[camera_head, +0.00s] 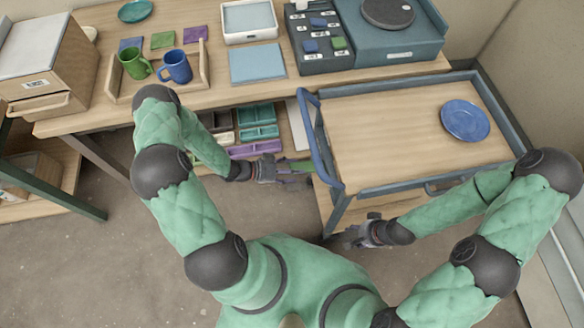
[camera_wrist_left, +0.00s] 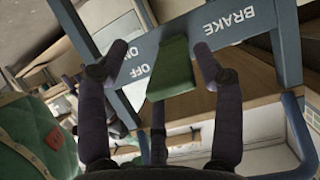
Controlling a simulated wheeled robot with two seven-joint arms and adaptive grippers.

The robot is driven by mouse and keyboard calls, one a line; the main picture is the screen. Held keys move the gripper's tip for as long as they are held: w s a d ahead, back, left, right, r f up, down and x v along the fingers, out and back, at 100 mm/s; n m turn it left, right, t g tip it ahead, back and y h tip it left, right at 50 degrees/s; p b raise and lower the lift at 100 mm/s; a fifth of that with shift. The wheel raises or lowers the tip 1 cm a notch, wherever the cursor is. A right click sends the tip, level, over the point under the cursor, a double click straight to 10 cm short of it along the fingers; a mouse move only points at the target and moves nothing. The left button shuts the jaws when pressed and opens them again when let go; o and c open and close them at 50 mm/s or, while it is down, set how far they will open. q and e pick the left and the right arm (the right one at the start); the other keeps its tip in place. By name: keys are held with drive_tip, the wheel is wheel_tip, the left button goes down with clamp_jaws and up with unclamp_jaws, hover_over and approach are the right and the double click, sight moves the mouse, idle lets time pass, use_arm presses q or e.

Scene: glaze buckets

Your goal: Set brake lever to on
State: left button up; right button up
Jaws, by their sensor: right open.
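The green brake lever (camera_wrist_left: 175,72) is in the left wrist view, on a blue-grey panel (camera_wrist_left: 215,28) marked BRAKE, ON and OFF, with the lettering upside down. The lever's wide end hangs low in the picture, beside the word OFF. My left gripper (camera_wrist_left: 155,66) is open, with its fingers on both sides of the lever and visible gaps. In the head view my left gripper (camera_head: 280,173) is at the cart's left end, by the green lever (camera_head: 298,164). My right gripper (camera_head: 358,236) is open and empty, below the cart's front edge.
The cart (camera_head: 385,130) has a blue handle (camera_head: 318,145) on its left and a blue plate (camera_head: 465,121) on top. The workbench (camera_head: 215,82) behind holds mugs, trays and a scale. Open floor (camera_head: 75,260) lies to the left.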

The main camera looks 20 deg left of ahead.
use_arm(q)
drive_tip(key=shift+w+a, duration=0.1)
drive_tip(key=shift+a, duration=0.05)
drive_tip(key=shift+a+r, duration=0.15)
drive_tip(key=shift+a, duration=0.05)
drive_tip(key=v, duration=1.1)
drive_tip(key=shift+s, duration=0.3)
drive_tip(key=shift+a, duration=0.2)
